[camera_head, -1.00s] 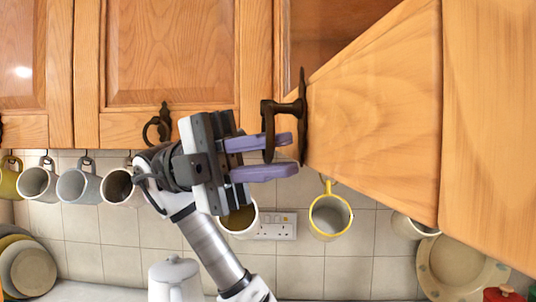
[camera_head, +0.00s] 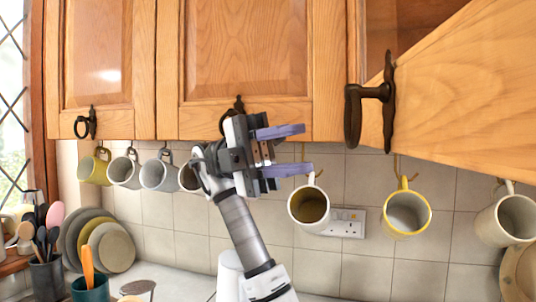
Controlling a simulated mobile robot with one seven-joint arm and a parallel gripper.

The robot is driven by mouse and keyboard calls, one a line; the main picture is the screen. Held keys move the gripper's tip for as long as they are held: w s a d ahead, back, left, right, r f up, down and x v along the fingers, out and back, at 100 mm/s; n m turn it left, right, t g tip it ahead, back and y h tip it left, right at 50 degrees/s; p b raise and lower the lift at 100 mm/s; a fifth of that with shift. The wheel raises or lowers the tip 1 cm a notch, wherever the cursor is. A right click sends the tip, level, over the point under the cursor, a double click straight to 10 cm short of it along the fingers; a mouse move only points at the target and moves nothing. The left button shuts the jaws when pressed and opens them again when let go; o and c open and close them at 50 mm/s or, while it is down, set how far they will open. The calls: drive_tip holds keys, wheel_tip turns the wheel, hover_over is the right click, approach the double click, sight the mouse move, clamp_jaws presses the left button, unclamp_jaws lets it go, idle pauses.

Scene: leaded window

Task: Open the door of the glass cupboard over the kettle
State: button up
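A wooden cupboard door (camera_head: 465,95) at the upper right stands ajar, swung out towards me, with a dark gap into its cupboard (camera_head: 395,30) beside it. Its dark metal handle (camera_head: 354,115) hangs near the door's free edge. No glass shows in the visible part of this door. My gripper (camera_head: 304,149) is open and empty, its two purple fingers apart, left of the handle and not touching it. A white vessel (camera_head: 229,275), perhaps the kettle, stands on the counter below, partly hidden by my arm.
Closed wooden doors (camera_head: 245,50) are on the left; my gripper overlaps the handle of one. Several mugs hang below the cupboards, including a white one (camera_head: 309,207) close under my fingers and a yellow-rimmed one (camera_head: 406,212). Plates (camera_head: 108,248) and utensils stand at lower left.

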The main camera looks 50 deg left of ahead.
drive_tip(key=shift+a+f, duration=0.2)
drive_tip(key=shift+a, duration=1.05)
drive_tip(key=shift+a+f, duration=0.15)
drive_tip(key=shift+a, duration=1.05)
